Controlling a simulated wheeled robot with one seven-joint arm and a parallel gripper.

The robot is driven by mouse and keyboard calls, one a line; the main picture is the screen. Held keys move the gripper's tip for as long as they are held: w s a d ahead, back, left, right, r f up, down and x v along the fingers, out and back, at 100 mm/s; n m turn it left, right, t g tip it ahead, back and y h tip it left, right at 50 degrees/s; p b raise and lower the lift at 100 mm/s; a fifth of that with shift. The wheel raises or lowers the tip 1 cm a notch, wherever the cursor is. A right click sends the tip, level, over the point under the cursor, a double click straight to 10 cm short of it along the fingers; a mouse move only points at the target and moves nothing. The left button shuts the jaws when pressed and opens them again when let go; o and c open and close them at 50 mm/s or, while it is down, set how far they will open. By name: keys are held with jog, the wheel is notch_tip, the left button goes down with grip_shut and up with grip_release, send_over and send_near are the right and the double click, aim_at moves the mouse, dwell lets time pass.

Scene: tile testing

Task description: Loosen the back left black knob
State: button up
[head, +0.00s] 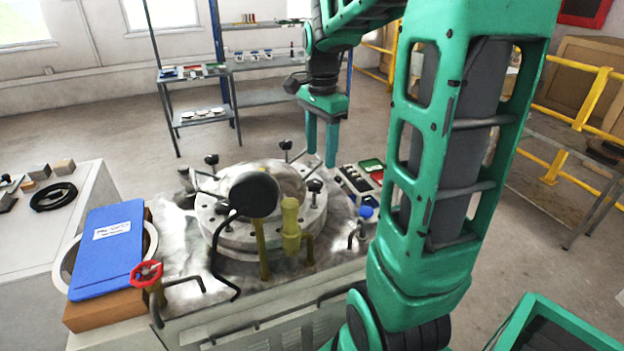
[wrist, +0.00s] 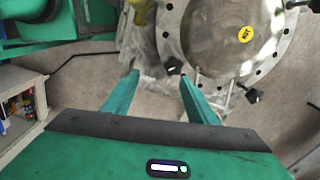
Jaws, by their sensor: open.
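The back left black knob (head: 211,160) stands on a thin rod at the far left of the round metal flange (head: 235,240). Another black knob (head: 285,145) is at the back right, and one (head: 315,187) is at the front right. My gripper (head: 321,156) is open and empty, pointing down behind and right of the flange, apart from the back left knob. In the wrist view, my fingers (wrist: 159,75) are spread beside the flange's edge.
A large black disc (head: 255,194) on a bent rod and a yellow-green valve (head: 291,225) stand at the flange's front. A blue clipboard (head: 108,250) and red handwheel (head: 146,273) are at the left. Shelves (head: 235,68) stand behind, with open floor between.

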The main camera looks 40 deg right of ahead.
aim_at(314, 181)
jog(key=w+f, duration=0.1)
jog(key=f, duration=0.2)
jog(key=w+f+m, duration=0.1)
jog(key=f, duration=0.3)
jog(key=w+d+f+m, duration=0.1)
jog(key=f, duration=0.3)
jog(key=shift+w, duration=0.15)
jog(key=shift+r, duration=0.1)
jog(key=c, duration=1.1)
